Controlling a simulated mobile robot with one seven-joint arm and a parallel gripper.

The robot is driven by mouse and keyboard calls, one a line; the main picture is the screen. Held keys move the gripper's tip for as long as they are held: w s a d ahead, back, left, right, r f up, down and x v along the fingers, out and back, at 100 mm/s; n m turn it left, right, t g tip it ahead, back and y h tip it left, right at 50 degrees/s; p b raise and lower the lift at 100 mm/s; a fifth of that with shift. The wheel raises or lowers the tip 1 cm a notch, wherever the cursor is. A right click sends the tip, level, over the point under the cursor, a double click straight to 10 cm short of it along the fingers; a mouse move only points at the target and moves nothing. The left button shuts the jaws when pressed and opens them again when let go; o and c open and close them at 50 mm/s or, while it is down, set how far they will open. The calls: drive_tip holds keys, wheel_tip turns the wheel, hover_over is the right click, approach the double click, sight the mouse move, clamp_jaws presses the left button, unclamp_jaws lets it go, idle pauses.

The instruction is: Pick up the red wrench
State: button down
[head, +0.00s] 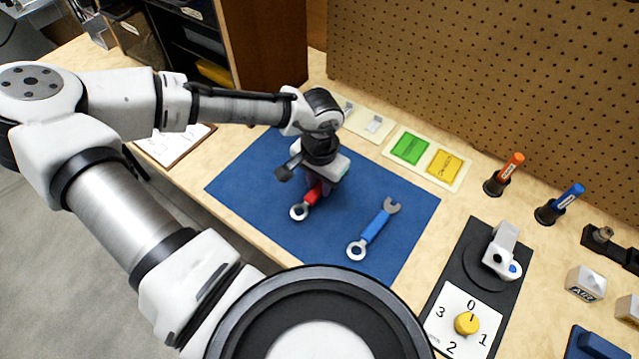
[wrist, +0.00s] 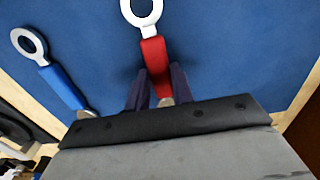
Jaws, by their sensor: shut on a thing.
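The red wrench (head: 311,196) lies on the blue mat (head: 253,180), its silver ring end towards the front edge. My gripper (head: 318,185) is above its handle, and hides the far end of the wrench in the head view. In the wrist view the red handle (wrist: 154,66) runs between the two dark fingers of my gripper (wrist: 155,88), which are shut on it. The ring end points away from the gripper. I cannot tell whether the wrench is touching the mat or slightly raised.
A blue wrench (head: 374,231) lies on the mat to the right. Green (head: 409,148) and yellow (head: 444,164) cards lie on a pale tray behind the mat. A dial panel (head: 466,322) stands at right. A brown pegboard (head: 480,70) closes the back.

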sight(320, 187)
wheel_tip(320, 187, up, 19)
drive_tip(key=shift+r, duration=0.2)
drive_tip(key=shift+d, duration=0.15)
